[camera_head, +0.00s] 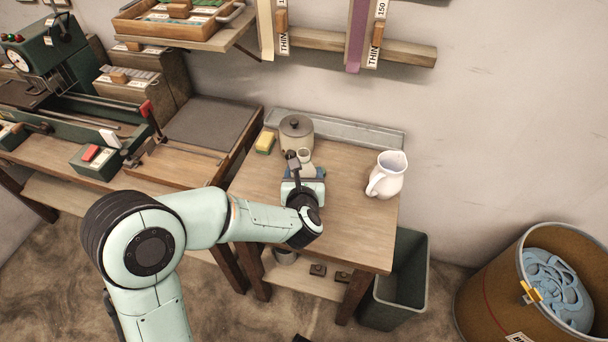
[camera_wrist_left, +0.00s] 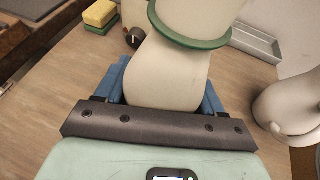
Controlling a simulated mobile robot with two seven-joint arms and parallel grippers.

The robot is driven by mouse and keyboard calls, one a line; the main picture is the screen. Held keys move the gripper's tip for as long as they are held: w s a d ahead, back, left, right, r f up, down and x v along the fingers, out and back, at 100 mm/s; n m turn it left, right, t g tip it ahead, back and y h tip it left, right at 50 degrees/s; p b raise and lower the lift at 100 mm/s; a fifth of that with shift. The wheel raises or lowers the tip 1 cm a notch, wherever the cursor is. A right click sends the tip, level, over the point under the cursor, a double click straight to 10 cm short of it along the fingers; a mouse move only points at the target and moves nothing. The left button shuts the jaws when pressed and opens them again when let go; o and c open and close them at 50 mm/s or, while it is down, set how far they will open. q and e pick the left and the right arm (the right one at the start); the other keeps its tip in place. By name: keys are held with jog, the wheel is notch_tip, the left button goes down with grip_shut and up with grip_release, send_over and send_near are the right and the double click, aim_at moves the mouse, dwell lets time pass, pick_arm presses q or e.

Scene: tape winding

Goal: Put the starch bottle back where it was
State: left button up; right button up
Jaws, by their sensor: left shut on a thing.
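A cream bottle (camera_wrist_left: 165,75), which I take to be the starch bottle, stands between the blue fingers of my left gripper (camera_wrist_left: 165,88) in the left wrist view. A green ring (camera_wrist_left: 195,42) shows at its upper part. In the head view my left gripper (camera_head: 303,172) is over the small wooden table, shut on the bottle, whose pale top (camera_head: 305,155) shows just beyond the fingers. The bottle's base is hidden, so I cannot tell whether it touches the table. My right gripper is not in view.
A lidded pot (camera_head: 296,135) stands just behind the bottle, with a yellow-green sponge (camera_head: 265,142) to its left. A white jug (camera_head: 387,175) stands at the table's right. A metal tray (camera_head: 350,129) lies along the back. The tabletop (camera_head: 345,215) is bare at front right.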

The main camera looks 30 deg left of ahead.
pick_arm(q)
jog(key=shift+f, duration=0.1)
jog(key=o, duration=1.3)
jog(key=shift+s+d+r, duration=0.15)
jog(key=shift+s+r, duration=0.05)
jog(key=shift+r, duration=0.15)
jog(key=v, duration=1.1)
jog(key=shift+s+d+p, duration=0.15)
jog(key=shift+s+p, duration=0.05)
jog(key=shift+p, duration=0.1)
